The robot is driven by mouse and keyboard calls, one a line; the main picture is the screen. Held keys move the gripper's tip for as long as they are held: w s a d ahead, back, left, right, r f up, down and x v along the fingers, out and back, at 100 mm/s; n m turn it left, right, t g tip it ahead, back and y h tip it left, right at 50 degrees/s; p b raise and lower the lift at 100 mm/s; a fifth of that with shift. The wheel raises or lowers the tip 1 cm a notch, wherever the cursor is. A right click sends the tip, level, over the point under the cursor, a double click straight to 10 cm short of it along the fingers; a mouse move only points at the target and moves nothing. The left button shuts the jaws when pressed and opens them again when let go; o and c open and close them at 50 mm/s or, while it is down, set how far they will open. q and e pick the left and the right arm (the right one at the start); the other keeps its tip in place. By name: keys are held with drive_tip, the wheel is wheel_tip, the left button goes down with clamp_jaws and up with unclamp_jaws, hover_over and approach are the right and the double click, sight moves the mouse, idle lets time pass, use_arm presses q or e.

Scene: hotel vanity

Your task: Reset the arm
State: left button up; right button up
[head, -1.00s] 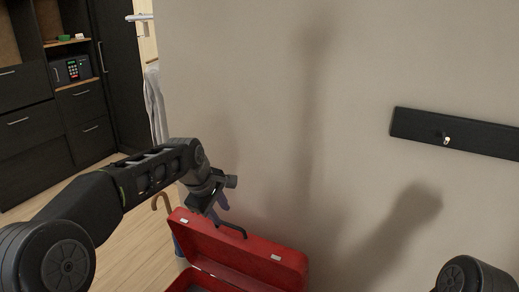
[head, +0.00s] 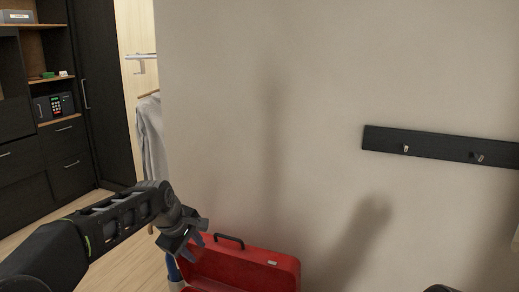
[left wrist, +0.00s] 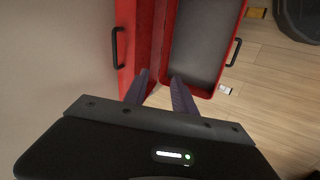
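My left arm comes in from the left in the head view. Its gripper (head: 187,248) hangs over the left end of a red suitcase (head: 245,268). In the left wrist view the two fingers (left wrist: 160,92) are apart with nothing between them. The suitcase stands open beyond them, with its red lid (left wrist: 138,40) on the left and its dark-lined base (left wrist: 205,35) on the right. I cannot tell whether the fingertips touch it. My right gripper is out of view; only a bit of the right arm shows at the bottom right edge.
A beige wall (head: 320,120) fills the middle, with a dark hook rail (head: 440,147) on its right. Dark cabinets with a safe (head: 55,107) stand at the left. A pale garment (head: 152,135) hangs beside the wall. Wooden floor (left wrist: 262,85) lies right of the suitcase.

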use_arm(q)
drive_tip(key=d+f+m+t+h, duration=0.1)
drive_tip(key=d+f+m, duration=0.2)
drive_tip(key=f, duration=0.2)
drive_tip(key=d+f+m+t, duration=0.1)
drive_tip(key=d+f+m, duration=0.25)
drive_tip(key=f, duration=0.25)
drive_tip(key=s+d+f+m+g, duration=0.1)
drive_tip(key=s+f+m, duration=0.1)
drive_tip(key=s+f, duration=0.35)
drive_tip(key=s+d+f+m+g, duration=0.1)
drive_tip(key=s+f+m, duration=0.15)
drive_tip(key=f, duration=0.65)
drive_tip(key=s+f+g, duration=0.1)
drive_tip(key=s+f, duration=0.4)
drive_tip(key=s, duration=0.5)
drive_tip(key=s+d+f+g, duration=0.1)
drive_tip(key=s+f, duration=0.4)
drive_tip(key=s, duration=0.5)
drive_tip(key=s+f+g+h, duration=0.1)
drive_tip(key=s+f+g, duration=0.1)
drive_tip(key=s+f, duration=0.3)
drive_tip(key=s, duration=0.4)
drive_tip(key=shift+s+d+f+g, duration=0.2)
drive_tip(key=shift+s+d+g, duration=0.1)
drive_tip(key=shift+s, duration=0.1)
